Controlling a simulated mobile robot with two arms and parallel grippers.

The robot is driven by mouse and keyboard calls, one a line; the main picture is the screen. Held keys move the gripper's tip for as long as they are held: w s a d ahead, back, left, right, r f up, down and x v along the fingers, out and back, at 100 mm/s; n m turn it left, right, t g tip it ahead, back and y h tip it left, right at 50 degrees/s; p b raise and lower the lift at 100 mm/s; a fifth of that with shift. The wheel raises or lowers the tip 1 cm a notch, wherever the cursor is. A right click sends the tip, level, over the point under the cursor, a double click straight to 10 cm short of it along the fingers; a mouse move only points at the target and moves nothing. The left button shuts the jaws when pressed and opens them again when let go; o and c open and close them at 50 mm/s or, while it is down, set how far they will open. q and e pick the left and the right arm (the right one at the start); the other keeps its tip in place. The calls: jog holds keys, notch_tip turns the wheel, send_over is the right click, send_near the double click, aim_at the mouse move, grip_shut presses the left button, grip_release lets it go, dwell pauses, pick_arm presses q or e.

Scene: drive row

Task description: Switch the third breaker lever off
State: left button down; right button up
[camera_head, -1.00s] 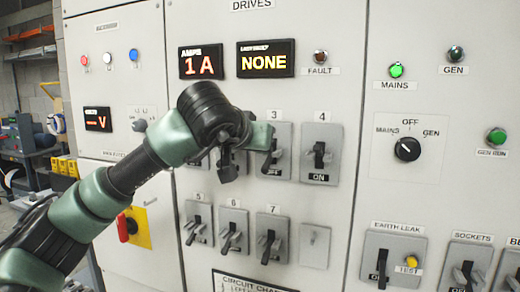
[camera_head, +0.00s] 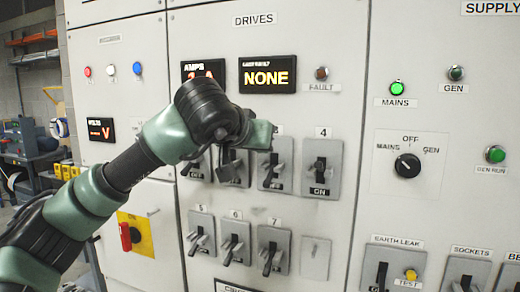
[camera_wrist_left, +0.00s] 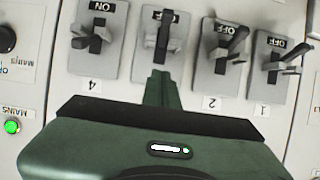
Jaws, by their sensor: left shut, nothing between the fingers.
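The third breaker (camera_head: 270,180) is in the upper row of the grey panel, left of breaker 4 (camera_head: 321,168). In the head view my left gripper (camera_head: 262,136) is in front of its top and partly hides its number. In the left wrist view, which is upside down, the third breaker's lever (camera_wrist_left: 165,30) shows beyond my shut, empty left fingers (camera_wrist_left: 161,88). Its label appears to read OFF. I cannot tell whether the fingers touch the breaker. Breaker 4's label reads ON. My right gripper is not in view.
Breakers 2 (camera_wrist_left: 221,57) and 1 (camera_wrist_left: 273,72) stand beside the third with OFF labels. Lower breakers 5, 6 and 7 (camera_head: 273,250) sit below. A red-handled switch on a yellow plate (camera_head: 137,234) is at lower left. The fault display (camera_head: 267,75) reads NONE.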

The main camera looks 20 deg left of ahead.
pick_arm(q)
jog(key=s+f+b, duration=0.1)
jog(key=s+b, duration=0.3)
jog(key=s, duration=0.6)
jog(key=shift+s+a, duration=0.2)
jog(key=shift+s, duration=0.05)
jog(key=shift+w, duration=0.1)
